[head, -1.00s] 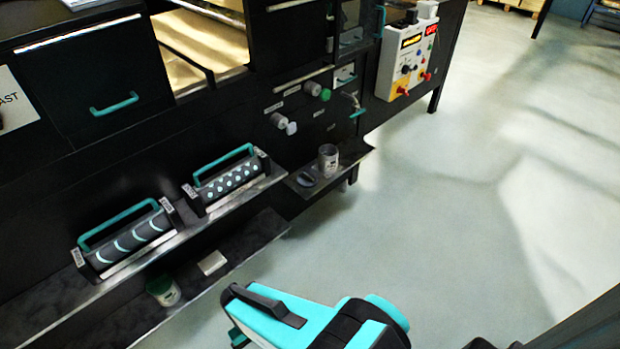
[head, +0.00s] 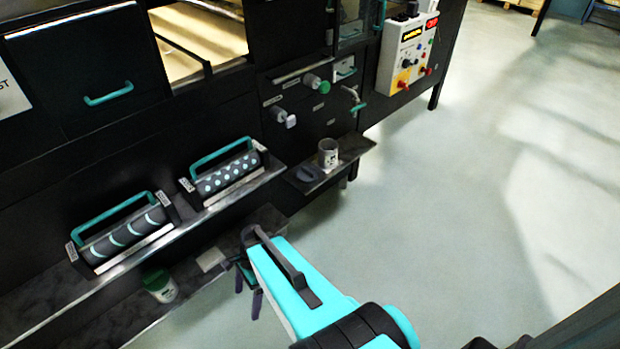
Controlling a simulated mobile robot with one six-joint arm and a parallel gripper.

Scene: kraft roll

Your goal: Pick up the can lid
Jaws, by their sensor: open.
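A dark, round can lid (head: 304,175) lies flat on the small right-hand shelf. An open grey can (head: 328,154) with a pale label stands upright just behind and to the right of it. My gripper (head: 248,291) is open, its fingers pointing down near the lower shelf. It is lower in the picture and left of the lid, clearly apart from it. I see nothing between the fingers. My arm covers part of the floor in front of the shelves.
The lower shelf (head: 100,316) holds a jar with a green lid (head: 158,286) and a small pale block (head: 211,259). Two rollers with teal handles, one striped (head: 124,236) and one dotted (head: 228,174), sit on the ledge above. Open floor (head: 430,200) lies right.

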